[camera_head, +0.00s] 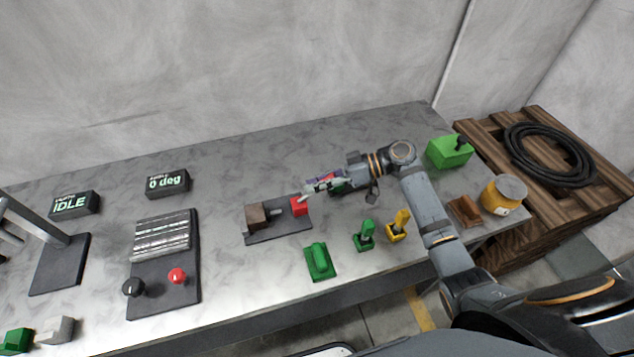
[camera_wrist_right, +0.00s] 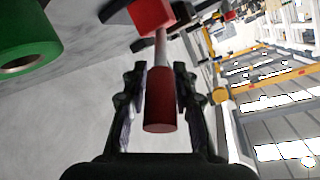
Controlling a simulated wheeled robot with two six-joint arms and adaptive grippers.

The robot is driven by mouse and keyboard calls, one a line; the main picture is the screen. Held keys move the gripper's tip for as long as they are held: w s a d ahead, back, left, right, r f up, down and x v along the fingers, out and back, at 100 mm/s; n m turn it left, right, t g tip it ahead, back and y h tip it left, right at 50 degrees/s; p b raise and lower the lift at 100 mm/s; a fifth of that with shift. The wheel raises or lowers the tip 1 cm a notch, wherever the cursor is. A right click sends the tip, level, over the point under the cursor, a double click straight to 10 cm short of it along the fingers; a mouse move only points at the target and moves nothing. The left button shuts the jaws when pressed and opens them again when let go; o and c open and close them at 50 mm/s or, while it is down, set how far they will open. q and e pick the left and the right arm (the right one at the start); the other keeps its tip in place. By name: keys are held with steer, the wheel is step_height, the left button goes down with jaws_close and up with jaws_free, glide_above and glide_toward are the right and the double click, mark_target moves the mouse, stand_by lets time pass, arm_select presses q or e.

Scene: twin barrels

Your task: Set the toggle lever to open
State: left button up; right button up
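The toggle lever shows in the right wrist view as a dark red cylindrical handle (camera_wrist_right: 159,102) on a light rod. The rod runs up to a bright red block (camera_wrist_right: 153,14). In the head view the red block (camera_head: 299,206) sits on a dark plate (camera_head: 281,234) beside a brown block (camera_head: 257,216). My right gripper (camera_wrist_right: 160,82) has one finger on each side of the handle, close to it. I cannot tell whether the fingers touch it. In the head view my right gripper (camera_head: 318,185) reaches the plate from the right and partly hides the handle. My left gripper is not seen.
Green (camera_head: 319,261) and yellow (camera_head: 398,226) fixtures stand near the front edge, close to my right arm. A plate with black and red knobs (camera_head: 177,276) lies left. A green box (camera_head: 449,152) and yellow jar (camera_head: 503,194) stand right. Bare table lies behind the lever.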

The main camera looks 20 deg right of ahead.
jaws_close()
